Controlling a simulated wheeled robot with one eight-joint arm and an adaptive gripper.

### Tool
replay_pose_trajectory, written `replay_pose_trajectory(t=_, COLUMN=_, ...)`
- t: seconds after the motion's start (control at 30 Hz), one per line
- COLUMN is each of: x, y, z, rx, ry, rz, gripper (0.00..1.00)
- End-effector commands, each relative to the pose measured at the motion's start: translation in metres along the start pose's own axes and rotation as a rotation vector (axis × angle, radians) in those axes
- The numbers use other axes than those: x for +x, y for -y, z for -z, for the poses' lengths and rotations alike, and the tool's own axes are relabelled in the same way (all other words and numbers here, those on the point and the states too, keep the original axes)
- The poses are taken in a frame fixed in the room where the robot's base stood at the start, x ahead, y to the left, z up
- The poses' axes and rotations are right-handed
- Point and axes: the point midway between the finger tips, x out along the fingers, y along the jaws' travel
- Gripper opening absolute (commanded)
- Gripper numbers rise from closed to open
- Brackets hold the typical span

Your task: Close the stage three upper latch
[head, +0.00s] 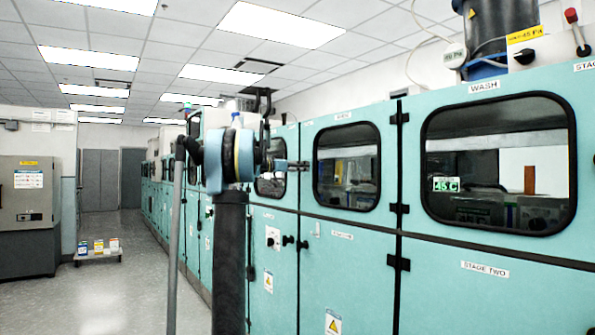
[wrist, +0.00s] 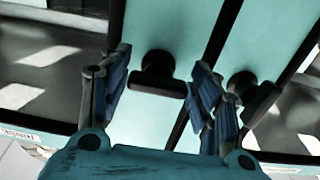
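My gripper (head: 298,165) is raised beside the teal cabinets in the head view, its fingers pointing right toward the doors. In the wrist view my gripper (wrist: 160,62) is open, with one blue-padded finger on each side of a black T-shaped latch knob (wrist: 158,75). I cannot tell if the fingers touch it. A second black knob (wrist: 255,95) is right of the right finger, across a dark door seam. In the head view the upper latch is hidden behind my gripper; lower black knobs (head: 288,240) show below. No stage three label is readable.
A teal door (head: 340,270) and a stage two door (head: 490,300) are at right, with dark windows above and black hinges (head: 399,210) between. The floor (head: 110,290) at left is clear up to a low cart (head: 98,256) with small boxes and a grey cabinet (head: 28,215).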

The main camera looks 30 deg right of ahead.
Motion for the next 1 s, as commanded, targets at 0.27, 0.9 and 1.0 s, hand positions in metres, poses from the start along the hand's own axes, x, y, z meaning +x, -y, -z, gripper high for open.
replay_pose_trajectory(t=0.27, x=0.0023, y=0.0001, z=0.0002, rx=-0.001, ry=0.0, rz=0.001, gripper=0.24)
replay_pose_trajectory(t=0.9, x=-0.0006, y=0.0019, z=-0.0001, rx=-0.326, ry=-0.001, rz=0.004, gripper=0.24)
replay_pose_trajectory(t=1.0, x=-0.0008, y=0.0022, z=-0.0001, rx=-0.422, ry=-0.001, rz=0.004, gripper=0.24)
